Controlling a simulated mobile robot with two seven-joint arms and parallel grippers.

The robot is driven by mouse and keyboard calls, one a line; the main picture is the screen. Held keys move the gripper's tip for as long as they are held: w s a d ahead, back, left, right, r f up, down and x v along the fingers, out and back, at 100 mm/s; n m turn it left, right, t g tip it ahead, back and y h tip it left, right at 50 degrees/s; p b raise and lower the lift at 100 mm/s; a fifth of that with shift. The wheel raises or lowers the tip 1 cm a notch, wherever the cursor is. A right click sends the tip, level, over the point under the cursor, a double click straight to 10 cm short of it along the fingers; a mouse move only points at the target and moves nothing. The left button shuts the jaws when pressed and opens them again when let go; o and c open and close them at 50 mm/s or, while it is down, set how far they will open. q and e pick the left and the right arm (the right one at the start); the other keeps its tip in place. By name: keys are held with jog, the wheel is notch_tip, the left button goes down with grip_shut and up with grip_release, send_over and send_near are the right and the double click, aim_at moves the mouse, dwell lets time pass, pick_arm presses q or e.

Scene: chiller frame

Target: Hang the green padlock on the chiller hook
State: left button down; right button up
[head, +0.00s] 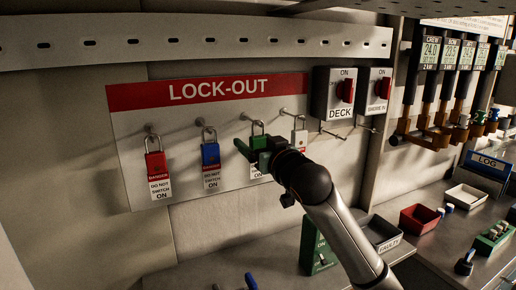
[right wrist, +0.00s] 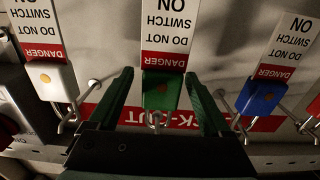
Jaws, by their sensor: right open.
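The green padlock (head: 259,141) hangs by its shackle on a peg of the lock-out board (head: 138,130), with a white danger tag on it. In the right wrist view, which is upside down, the green padlock (right wrist: 162,92) sits between the two fingers of my right gripper (right wrist: 158,100), with a gap on each side. My right gripper (head: 252,153) is open at the padlock in the head view and partly covers it. No hook labelled chiller can be read; hooks show under the DECK switch box (head: 333,93) and the switch box right of it (head: 375,95). My left gripper is not in view.
A red padlock (head: 156,165) and a blue padlock (head: 210,154) hang to the left, a white padlock (head: 299,138) close on the right. Below is a bench with a grey tray (head: 383,247), a red bin (head: 420,219) and a green box (head: 316,250). Gauges and pipes stand at right.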

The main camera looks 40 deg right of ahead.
jog(key=shift+x, duration=0.85)
grip_shut()
